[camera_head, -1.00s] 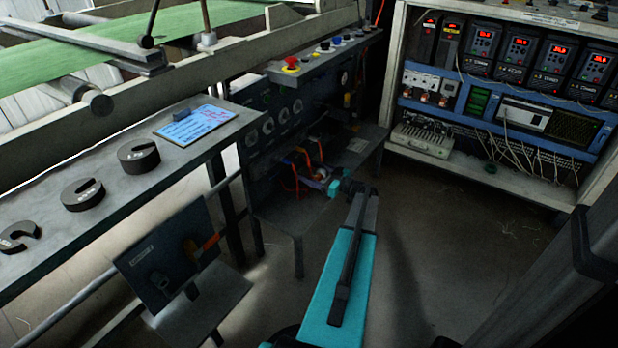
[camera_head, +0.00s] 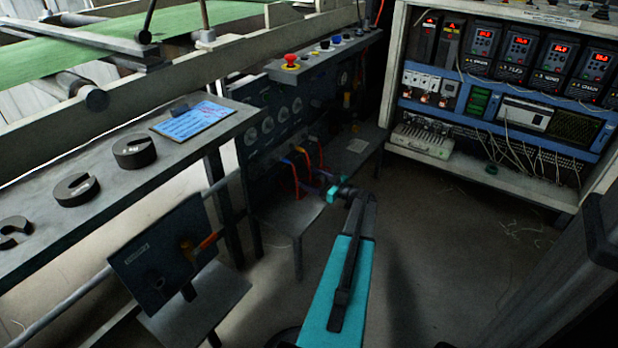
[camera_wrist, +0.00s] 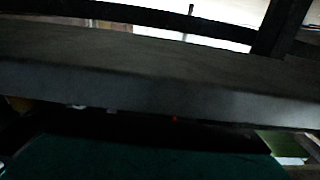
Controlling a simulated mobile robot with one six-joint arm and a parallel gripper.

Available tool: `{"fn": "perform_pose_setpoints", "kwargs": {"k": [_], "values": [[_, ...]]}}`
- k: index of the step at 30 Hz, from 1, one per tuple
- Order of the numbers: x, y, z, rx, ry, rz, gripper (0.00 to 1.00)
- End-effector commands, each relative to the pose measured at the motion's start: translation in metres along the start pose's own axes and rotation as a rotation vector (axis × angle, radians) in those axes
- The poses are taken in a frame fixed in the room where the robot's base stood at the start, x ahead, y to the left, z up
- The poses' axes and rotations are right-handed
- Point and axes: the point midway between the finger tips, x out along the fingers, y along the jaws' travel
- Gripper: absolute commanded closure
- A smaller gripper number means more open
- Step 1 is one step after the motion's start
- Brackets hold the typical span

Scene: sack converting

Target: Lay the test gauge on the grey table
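I cannot pick out the test gauge for certain in either view. A long grey table (camera_head: 105,190) runs along the left side of the head view. A smaller grey ledge (camera_head: 290,212) stands below the dark panel in the middle. The end of my arm, where my gripper (camera_head: 322,183) is, reaches to just in front of that ledge and its cables. The wrist hides most of the gripper, so its fingers and anything between them do not show. The wrist view is dark, with a grey slab edge (camera_wrist: 150,85) across it and no clear fingers.
Several slotted dark weights, one of them here (camera_head: 134,150), and a blue card (camera_head: 192,122) lie on the long table. A tilted dark plate (camera_head: 155,255) stands in front. An open drive cabinet (camera_head: 500,110) is at the right. The floor (camera_head: 440,260) between is clear.

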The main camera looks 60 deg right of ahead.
Motion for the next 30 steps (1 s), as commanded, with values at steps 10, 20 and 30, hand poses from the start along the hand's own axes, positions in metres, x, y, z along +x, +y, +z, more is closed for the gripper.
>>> {"fn": "perform_pose_setpoints", "kwargs": {"k": [10, 20, 30], "values": [[0.000, 0.000, 0.000, 0.000, 0.000, -0.001, 0.13], [-0.008, 0.000, -0.004, 0.001, -0.001, 0.001, 0.13], [-0.055, 0.000, -0.005, 0.002, -0.001, 0.002, 0.13]]}}
